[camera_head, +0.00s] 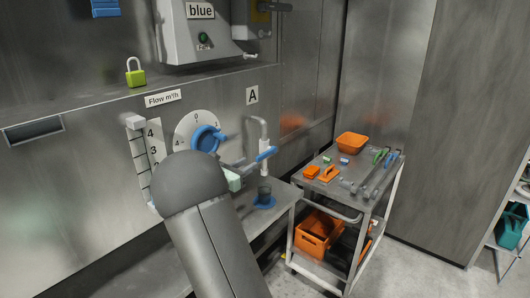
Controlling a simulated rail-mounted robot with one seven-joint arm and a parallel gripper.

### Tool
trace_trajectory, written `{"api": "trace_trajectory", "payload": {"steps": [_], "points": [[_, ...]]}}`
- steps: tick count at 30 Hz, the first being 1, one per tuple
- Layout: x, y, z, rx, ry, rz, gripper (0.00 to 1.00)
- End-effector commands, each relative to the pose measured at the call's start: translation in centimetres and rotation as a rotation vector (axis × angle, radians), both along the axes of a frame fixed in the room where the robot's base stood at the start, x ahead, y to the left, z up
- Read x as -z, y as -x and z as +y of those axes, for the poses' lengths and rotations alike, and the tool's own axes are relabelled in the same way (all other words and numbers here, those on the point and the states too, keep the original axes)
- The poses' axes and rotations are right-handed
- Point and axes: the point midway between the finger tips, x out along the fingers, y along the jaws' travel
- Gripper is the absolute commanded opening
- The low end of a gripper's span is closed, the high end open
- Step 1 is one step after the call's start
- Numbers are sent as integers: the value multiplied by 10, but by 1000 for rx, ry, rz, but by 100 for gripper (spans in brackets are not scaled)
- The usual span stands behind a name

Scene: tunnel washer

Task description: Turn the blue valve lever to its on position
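The blue valve lever (267,154) is on the grey tap pipe, which curves down from the panel below the "A" label. It slants slightly up to the right. My large grey arm fills the lower middle and hides most of my gripper. A pale block (234,182) just right of my arm looks like part of my gripper, left of and below the lever. Whether it touches the lever, and whether the fingers are open, cannot be made out.
A round dial with a blue knob (206,138) is left of the tap. A dark cup with a blue base (264,199) stands on the bench below it. A tool trolley (318,187) with an orange tray (352,142) stands to the right. Floor shows right of the trolley.

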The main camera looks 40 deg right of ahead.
Motion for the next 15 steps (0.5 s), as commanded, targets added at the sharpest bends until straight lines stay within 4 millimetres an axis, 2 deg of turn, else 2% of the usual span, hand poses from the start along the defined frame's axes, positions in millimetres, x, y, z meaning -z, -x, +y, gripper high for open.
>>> {"api": "trace_trajectory", "payload": {"steps": [1, 6, 10, 15], "points": [[-2, -1, -13, 5, -1, 1, 33], [-2, -9, -49, 4, -1, 1, 33], [-1, -14, -72, 3, -2, 0, 33], [-1, -19, -90, 2, -1, -1, 33]]}}
